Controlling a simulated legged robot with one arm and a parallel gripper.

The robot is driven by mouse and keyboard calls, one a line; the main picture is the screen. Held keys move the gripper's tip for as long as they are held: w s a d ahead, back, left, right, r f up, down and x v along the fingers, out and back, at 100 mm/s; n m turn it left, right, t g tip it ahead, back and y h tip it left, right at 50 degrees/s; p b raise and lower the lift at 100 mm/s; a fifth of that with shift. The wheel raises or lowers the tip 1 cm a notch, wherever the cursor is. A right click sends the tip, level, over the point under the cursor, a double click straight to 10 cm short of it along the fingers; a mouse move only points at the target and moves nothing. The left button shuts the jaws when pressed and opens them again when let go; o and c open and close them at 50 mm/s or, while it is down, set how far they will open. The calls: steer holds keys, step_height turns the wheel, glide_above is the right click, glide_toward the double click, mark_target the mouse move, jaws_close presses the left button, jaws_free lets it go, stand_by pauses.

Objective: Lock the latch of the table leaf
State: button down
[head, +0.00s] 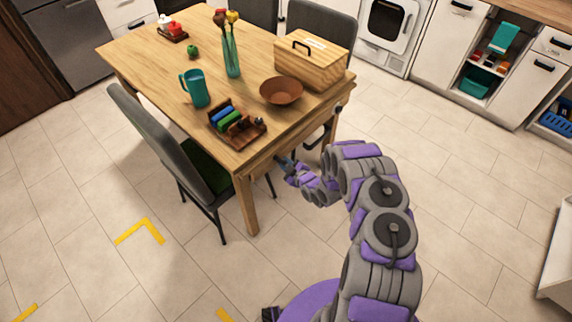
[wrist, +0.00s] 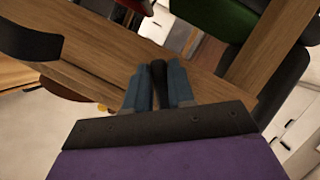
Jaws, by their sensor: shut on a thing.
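The wooden table (head: 150,73) stands at the upper middle of the head view. My gripper (head: 284,161) is at its near side, just below the top's edge. In the wrist view my gripper's two blue-grey fingers (wrist: 157,88) are closed on either side of a small dark piece, which looks like the latch handle (wrist: 158,72). It lies against the wooden edge of the table (wrist: 100,87). The handle is too small to make out in the head view. Whether the latch is locked cannot be told.
On the table are a teal mug (head: 196,90), a brown bowl (head: 281,91), a wooden box (head: 310,66), a teal vase (head: 231,57) and a small rack (head: 237,127). A grey chair (head: 165,135) stands left of my gripper.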

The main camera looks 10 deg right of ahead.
stand_by(0.5)
steer(key=shift+s+a+f+m+g+y+p, duration=0.1)
steer(key=shift+a+m+g+y+p, duration=0.25)
steer(key=shift+m, duration=0.5)
steer(key=shift+s+a+r+m+g+y+p, duration=0.15)
steer(key=shift+m+g+y, duration=0.35)
steer(key=shift+m, duration=0.3)
steer(key=shift+s+a+f+m+g+y+p, duration=0.15)
steer(key=shift+a+m+g+y, duration=0.2)
steer(key=shift+m, duration=0.5)
steer(key=shift+d, duration=0.1)
steer(key=c, duration=1.2)
jaws_free()
steer(key=shift+w, duration=0.1)
steer(key=shift+o, duration=0.8)
steer(key=shift+f, duration=0.1)
steer(key=p+v, duration=0.3)
steer(key=v, duration=1.4)
